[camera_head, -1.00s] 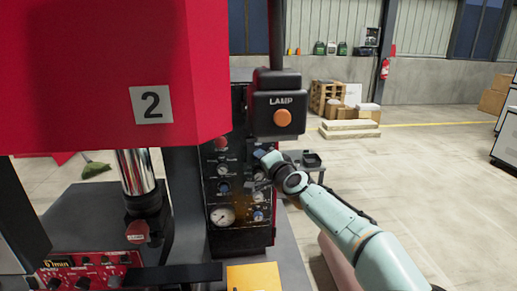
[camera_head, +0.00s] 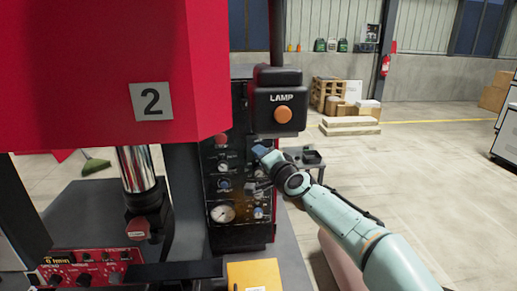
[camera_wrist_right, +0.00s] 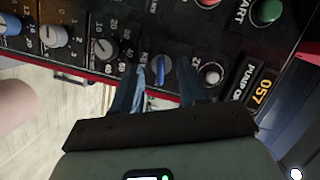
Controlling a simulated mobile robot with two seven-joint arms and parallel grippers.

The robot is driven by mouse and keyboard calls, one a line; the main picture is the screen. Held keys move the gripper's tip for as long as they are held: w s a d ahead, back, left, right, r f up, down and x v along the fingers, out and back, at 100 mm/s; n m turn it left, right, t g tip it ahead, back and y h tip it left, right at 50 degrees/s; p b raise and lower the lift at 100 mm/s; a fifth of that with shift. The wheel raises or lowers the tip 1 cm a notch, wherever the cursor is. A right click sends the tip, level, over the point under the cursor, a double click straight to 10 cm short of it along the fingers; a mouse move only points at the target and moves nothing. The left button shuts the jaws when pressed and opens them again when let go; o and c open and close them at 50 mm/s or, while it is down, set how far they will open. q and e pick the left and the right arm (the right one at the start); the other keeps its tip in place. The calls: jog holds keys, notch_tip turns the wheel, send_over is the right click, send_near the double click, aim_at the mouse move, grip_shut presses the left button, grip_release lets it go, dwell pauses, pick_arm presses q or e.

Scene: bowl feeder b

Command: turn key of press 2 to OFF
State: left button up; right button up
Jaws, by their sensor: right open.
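Press 2, a red machine with a "2" plate (camera_head: 151,101), stands at the left of the head view. Its dark control panel (camera_head: 223,178) has knobs, a gauge and buttons. In the right wrist view a small blue key switch (camera_wrist_right: 162,70) sits on the panel beside a lettered label that is hard to read. My right gripper (camera_wrist_right: 160,88) is open, with its two dark blue fingers either side of the key; I cannot tell whether they touch it. In the head view the right gripper (camera_head: 262,172) is at the panel's right side and hides part of it. My left gripper is not in view.
A lamp box (camera_head: 278,100) hangs just above the right gripper. A yellow item (camera_head: 254,275) lies at the panel's foot. The floor to the right is mostly clear.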

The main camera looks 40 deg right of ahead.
jog(key=s, duration=0.1)
jog(key=s+a, duration=0.1)
jog(key=s, duration=0.1)
jog(key=s+a, duration=0.1)
jog(key=shift+s+a, duration=0.25)
jog(key=shift+s, duration=0.1)
dwell(0.4)
